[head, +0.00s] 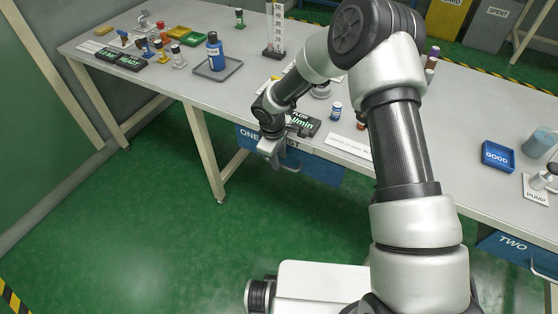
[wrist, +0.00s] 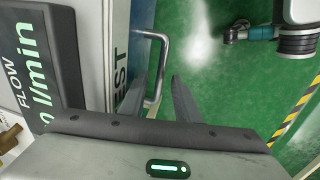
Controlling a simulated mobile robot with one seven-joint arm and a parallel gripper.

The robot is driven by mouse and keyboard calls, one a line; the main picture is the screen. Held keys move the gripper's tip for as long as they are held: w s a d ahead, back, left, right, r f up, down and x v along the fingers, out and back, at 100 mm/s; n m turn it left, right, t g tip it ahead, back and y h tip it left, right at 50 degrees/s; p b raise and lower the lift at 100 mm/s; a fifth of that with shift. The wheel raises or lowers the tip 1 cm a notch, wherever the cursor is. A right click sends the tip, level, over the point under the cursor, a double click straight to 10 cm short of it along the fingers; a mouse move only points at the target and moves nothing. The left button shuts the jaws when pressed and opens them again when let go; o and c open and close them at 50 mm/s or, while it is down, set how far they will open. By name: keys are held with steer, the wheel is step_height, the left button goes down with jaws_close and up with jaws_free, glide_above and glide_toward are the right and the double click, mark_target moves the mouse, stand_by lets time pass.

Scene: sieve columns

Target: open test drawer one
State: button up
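Test drawer one (head: 318,167) is a blue-fronted drawer under the near edge of the long table, marked ONE at its left. Its front looks flush with the table edge. In the wrist view, its front (wrist: 121,45) is seen edge-on with the word TEST, and its silver bar handle (wrist: 163,60) stands out from it. My gripper (head: 268,152) is in front of the drawer and hides part of the front and its handle. In the wrist view my gripper (wrist: 158,82) is open, with its dark fingers on either side of the handle's near part. I cannot tell whether they touch it.
A flow display (head: 304,124) sits on the table (head: 200,103) just above the drawer. Drawer TWO (head: 512,245) is at the far right. The green floor (head: 120,220) in front is clear.

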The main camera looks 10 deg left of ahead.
steer(key=shift+w+f, duration=0.1)
steer(key=shift+f, duration=0.45)
jaws_close()
steer(key=s+a+b, duration=0.4)
steer(key=s, duration=0.6)
steer(key=s+a+b, duration=0.4)
steer(key=s, duration=0.6)
steer(key=shift+s+a, duration=0.15)
steer(key=shift+s, duration=0.1)
